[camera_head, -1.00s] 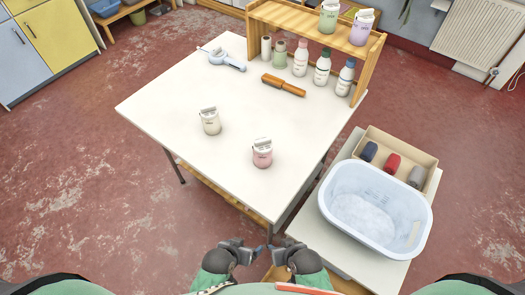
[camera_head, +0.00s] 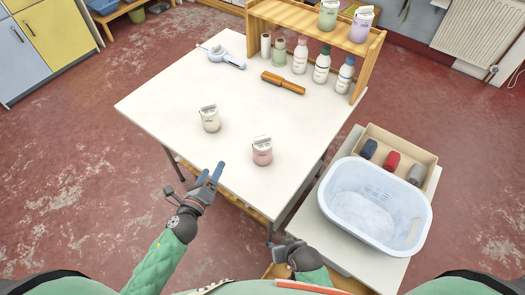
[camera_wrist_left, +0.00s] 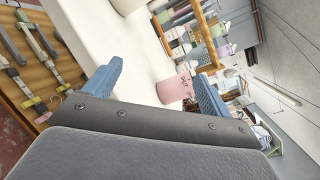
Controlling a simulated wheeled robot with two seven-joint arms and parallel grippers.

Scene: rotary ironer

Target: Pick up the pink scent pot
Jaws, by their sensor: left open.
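The pink scent pot (camera_head: 262,152) stands upright near the front right part of the white table (camera_head: 160,100), with a pale lid. It also shows in the left wrist view (camera_wrist_left: 174,90), beyond and between the open fingers. My left gripper (camera_head: 211,173) is open and empty at the table's front edge, left of the pink pot and apart from it. My right gripper (camera_head: 285,245) is low, in front of the table; its fingers are hidden, so its opening cannot be told. A cream scent pot (camera_head: 210,120) stands left of the pink one.
A wooden shelf (camera_head: 372,75) with several bottles and pots stands at the back right. An orange-brown brush (camera_head: 284,84) and a pale blue tool (camera_head: 226,58) lie farther back. A white tub (camera_head: 375,210) sits on a side table at right. Table space around the pink pot is clear.

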